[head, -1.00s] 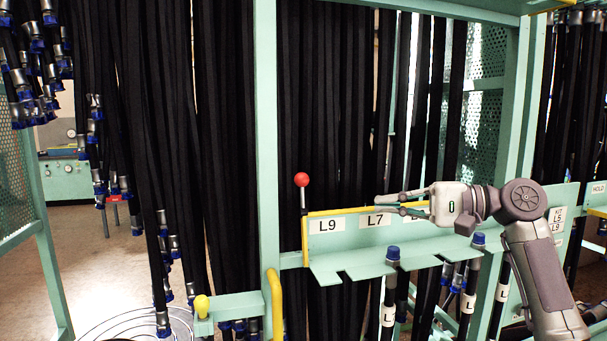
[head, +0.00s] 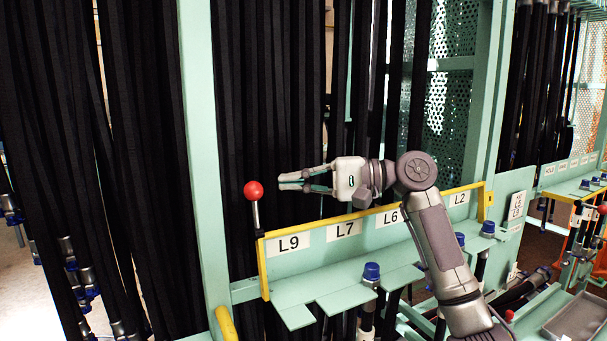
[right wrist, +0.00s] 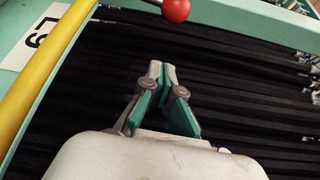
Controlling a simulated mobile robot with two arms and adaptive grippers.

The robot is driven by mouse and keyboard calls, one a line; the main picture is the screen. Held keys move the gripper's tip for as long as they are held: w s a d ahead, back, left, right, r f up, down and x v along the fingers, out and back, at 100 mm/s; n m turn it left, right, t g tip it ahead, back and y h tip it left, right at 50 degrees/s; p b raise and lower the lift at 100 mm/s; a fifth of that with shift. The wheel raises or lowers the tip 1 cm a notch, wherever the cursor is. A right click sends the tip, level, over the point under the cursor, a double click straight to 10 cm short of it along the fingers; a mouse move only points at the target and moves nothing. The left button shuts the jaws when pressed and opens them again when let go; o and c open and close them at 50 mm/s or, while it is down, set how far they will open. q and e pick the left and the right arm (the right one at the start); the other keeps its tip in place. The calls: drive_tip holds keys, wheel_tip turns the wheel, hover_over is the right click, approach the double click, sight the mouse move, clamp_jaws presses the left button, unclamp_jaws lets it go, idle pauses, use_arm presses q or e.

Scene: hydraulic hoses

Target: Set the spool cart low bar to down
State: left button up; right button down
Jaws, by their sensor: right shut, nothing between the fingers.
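A labelled teal hose rack plate (head: 310,259) with a yellow top edge runs across the head view. A lever with a red ball knob (head: 253,189) stands upright at the plate's left end. I cannot tell which part is the spool cart low bar. My right gripper (head: 281,182) is shut and empty above the L9 label, just right of the knob and apart from it. In the right wrist view its fingertips (right wrist: 161,70) meet, and the red knob (right wrist: 176,9) is at the top edge. My left gripper is out of view.
Black hoses (head: 290,100) hang behind the plate, close behind my gripper. A teal post (head: 204,130) stands left of the lever. Blue-capped hose ends (head: 371,271) sit in the plate's lower shelf. A yellow handle (head: 226,323) is at the bottom. A grey tray (head: 578,318) is lower right.

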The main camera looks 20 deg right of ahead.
drive_tip(key=w+p+x, duration=0.1)
drive_tip(key=p+x, duration=0.1)
drive_tip(key=x, duration=0.4)
use_arm(q)
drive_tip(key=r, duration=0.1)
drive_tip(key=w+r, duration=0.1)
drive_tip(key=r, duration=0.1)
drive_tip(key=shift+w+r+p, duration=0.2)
drive_tip(key=shift+p, duration=0.2)
use_arm(e)
drive_tip(key=s, duration=0.4)
drive_tip(key=shift+s+a+r, duration=0.15)
drive_tip(key=shift+s, duration=0.1)
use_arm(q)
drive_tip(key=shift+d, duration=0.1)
use_arm(e)
drive_tip(key=shift+a, duration=0.1)
